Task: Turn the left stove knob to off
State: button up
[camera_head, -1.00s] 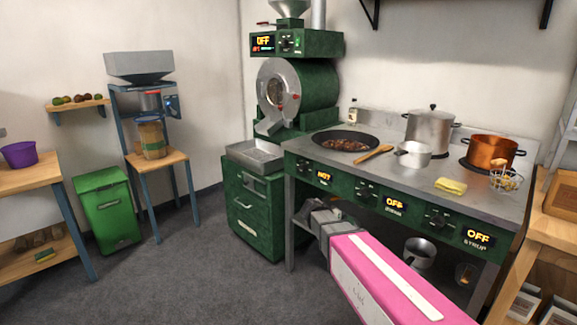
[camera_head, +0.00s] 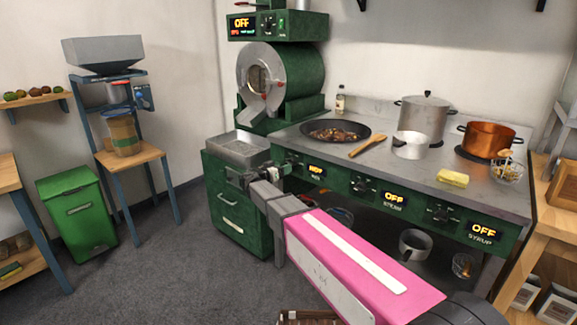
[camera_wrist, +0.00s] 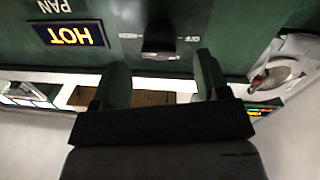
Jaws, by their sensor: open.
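The left stove knob is a dark knob on the green front panel, left of the lit display (camera_head: 316,171) in the head view. In the wrist view, which is upside down, the knob (camera_wrist: 160,42) stands beside the display (camera_wrist: 74,35) reading HOT, with PAN below it. Small marks flank the knob; one seems to read OFF. My gripper (camera_head: 245,178) is at the left end of the stove front. In the wrist view my gripper (camera_wrist: 160,68) is open and empty, its two fingers on either side of the knob's line, apparently short of it.
Two more displays read OFF, STEAM (camera_head: 393,199) and SYRUP (camera_head: 483,232), with knobs beside them. A pan of chestnuts (camera_head: 335,131) sits on the stove top (camera_head: 400,172). The green roaster cabinet (camera_head: 240,205) stands close left of my gripper.

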aim_at(291, 162)
jog(key=shift+x, duration=2.35)
jog(key=c, duration=0.9)
